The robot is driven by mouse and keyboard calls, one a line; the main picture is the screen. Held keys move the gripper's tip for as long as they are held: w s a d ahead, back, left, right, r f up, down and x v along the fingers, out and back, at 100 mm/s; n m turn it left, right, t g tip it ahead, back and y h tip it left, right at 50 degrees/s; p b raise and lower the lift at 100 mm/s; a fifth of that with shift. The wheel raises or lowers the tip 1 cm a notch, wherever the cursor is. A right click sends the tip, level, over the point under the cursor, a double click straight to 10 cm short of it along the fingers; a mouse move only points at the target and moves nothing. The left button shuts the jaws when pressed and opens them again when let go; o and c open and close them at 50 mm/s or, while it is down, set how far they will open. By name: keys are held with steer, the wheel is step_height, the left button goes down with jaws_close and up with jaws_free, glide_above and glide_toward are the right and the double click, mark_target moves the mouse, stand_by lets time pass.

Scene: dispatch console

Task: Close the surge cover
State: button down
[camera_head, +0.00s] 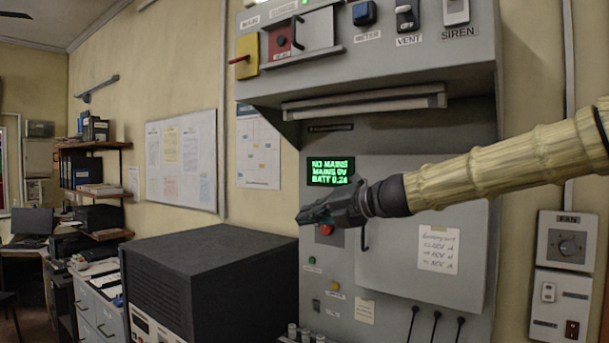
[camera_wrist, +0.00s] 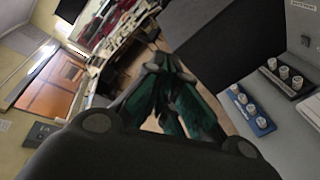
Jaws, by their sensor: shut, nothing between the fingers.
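No label that I can read names the surge cover. A grey sliding panel (camera_head: 318,30) with a dark handle sits at the top of the console, beside a red block (camera_head: 279,40) that is exposed in the same frame. The label above it is too blurred to read. My gripper (camera_head: 303,217) is well below these, in front of the lower console, near a red button (camera_head: 326,230) and under the green display (camera_head: 330,172). My gripper is shut and empty; its dark green fingers also show in the wrist view (camera_wrist: 165,65).
A grey door (camera_head: 400,270) with a handle and a paper note is at the lower right. A yellow box with a red lever (camera_head: 246,55) is left of the red block. A dark cabinet (camera_head: 215,280) stands left of the console. A shelf-like ledge (camera_head: 365,103) juts out above the display.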

steer(key=s+d+r+n+t, duration=0.2)
steer(key=s+d+r+n, duration=0.1)
steer(key=r, duration=0.9)
steer(key=s+d+r+n+t+y, duration=0.1)
steer(key=s+d+r+n, duration=0.25)
steer(key=r, duration=0.95)
steer(key=s+d+r+n+t, duration=0.2)
steer(key=s+r+n, duration=0.15)
steer(key=r, duration=0.85)
glide_toward(307, 46)
steer(key=shift+s+a+f, duration=0.8)
steer(key=shift+s+a, duration=0.15)
steer(key=shift+a, duration=0.5)
steer(key=x, duration=0.2)
steer(key=p+x, duration=0.1)
steer(key=x, duration=0.2)
steer(key=shift+r, duration=0.2)
steer(key=shift+w+a+p, duration=0.35)
steer(key=shift+w+p, duration=0.1)
steer(key=shift+p, duration=0.15)
steer(key=shift+w+a, duration=0.15)
steer(key=shift+a, duration=0.2)
steer(key=shift+d, duration=0.1)
